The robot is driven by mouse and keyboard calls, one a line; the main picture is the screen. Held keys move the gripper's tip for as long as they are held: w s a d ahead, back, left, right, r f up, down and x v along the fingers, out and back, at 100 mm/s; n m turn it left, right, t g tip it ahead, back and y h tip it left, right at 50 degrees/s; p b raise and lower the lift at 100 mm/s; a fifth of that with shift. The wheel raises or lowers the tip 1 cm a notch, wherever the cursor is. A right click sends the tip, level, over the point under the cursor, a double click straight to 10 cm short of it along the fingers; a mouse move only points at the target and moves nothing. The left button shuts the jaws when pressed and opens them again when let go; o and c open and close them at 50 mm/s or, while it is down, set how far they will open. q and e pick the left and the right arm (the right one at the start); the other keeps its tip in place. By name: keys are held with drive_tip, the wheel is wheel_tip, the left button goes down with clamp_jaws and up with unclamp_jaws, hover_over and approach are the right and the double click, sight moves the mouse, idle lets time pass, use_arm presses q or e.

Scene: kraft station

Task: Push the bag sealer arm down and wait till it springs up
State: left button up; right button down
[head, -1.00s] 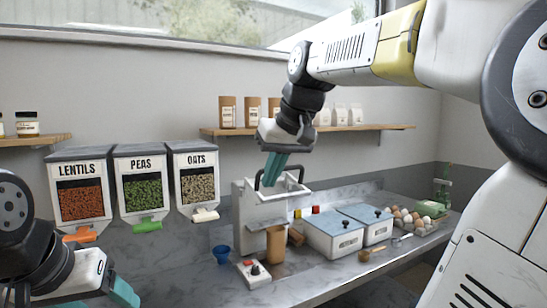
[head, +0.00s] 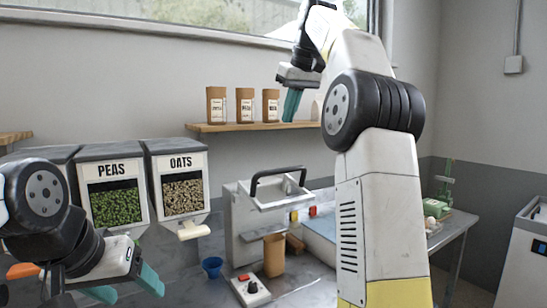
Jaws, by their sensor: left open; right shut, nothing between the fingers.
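The bag sealer (head: 243,222) is a pale grey box-shaped machine on the counter. Its arm, with a black bar handle (head: 277,172), appears raised at the top. A brown kraft bag (head: 273,257) stands upright at its front. My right gripper (head: 291,106) is shut and empty, with teal fingers pointing down. It appears above the handle in the picture, at shelf height and clear of it. My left gripper (head: 128,285) is open and empty at the lower left, apart from the sealer.
A control box (head: 250,291) with a red button and knob and a blue cup (head: 212,266) sit in front. Dispensers of peas (head: 115,203) and oats (head: 182,190) hang left. A wooden shelf (head: 225,127) holds kraft bags. My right arm hides much of the right counter.

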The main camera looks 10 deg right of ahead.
idle(0.3)
drive_tip(key=x, duration=0.3)
drive_tip(key=s+x, duration=0.1)
drive_tip(key=x, duration=0.7)
drive_tip(key=shift+s+d+f, duration=0.15)
drive_tip(key=shift+d+f, duration=0.05)
drive_tip(key=shift+f, duration=0.4)
drive_tip(key=shift+s+d+f, duration=0.1)
drive_tip(key=shift+s+f, duration=0.1)
drive_tip(key=shift+f, duration=0.65)
